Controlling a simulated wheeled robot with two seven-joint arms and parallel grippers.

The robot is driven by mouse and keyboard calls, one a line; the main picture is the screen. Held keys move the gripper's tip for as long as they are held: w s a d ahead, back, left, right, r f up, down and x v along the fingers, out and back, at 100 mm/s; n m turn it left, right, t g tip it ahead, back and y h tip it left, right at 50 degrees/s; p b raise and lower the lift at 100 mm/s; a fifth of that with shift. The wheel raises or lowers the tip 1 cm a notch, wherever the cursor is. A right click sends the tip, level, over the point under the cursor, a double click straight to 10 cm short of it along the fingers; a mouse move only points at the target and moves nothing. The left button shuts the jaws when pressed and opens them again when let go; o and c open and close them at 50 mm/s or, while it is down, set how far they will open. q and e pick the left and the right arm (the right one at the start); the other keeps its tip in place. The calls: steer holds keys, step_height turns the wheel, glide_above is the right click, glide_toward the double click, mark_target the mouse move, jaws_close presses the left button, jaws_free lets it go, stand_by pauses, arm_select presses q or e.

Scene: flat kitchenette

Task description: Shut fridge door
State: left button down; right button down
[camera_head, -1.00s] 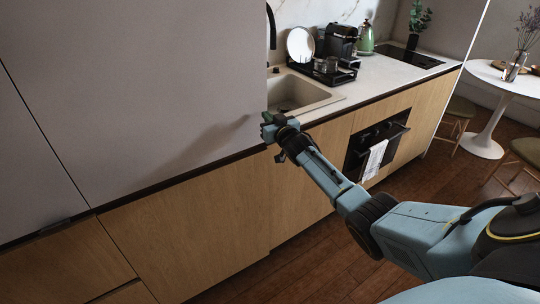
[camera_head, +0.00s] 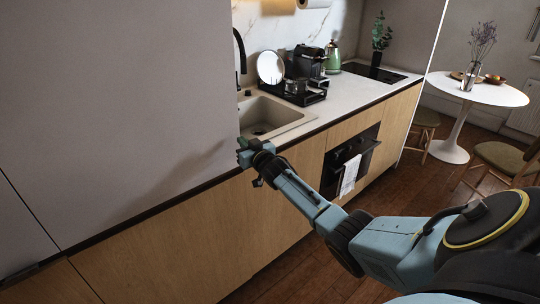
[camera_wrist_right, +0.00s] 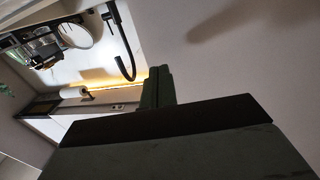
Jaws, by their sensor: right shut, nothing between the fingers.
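A tall plain grey panel, which looks like the fridge door (camera_head: 120,100), fills the left of the head view. It also fills the right side of the right wrist view (camera_wrist_right: 235,70). Its lower edge runs along a dark gap above wooden fronts, and I cannot tell whether it stands ajar. My right gripper (camera_head: 243,152) is at the panel's lower right edge, with a soft shadow on the panel beside it. Its fingers (camera_wrist_right: 158,88) are shut and empty in the wrist view. Whether they touch the panel is unclear. My left gripper is not in view.
Right of the panel, a counter holds a sink (camera_head: 265,118), a black faucet (camera_head: 240,50), a coffee machine (camera_head: 305,62) and a green kettle (camera_head: 333,58). An oven (camera_head: 350,160) with a towel is below. A round white table (camera_head: 480,92) and chairs stand at right.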

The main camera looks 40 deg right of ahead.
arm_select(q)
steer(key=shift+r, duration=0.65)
arm_select(e)
steer(key=s, duration=1)
steer(key=shift+a, duration=0.25)
steer(key=shift+r, duration=0.1)
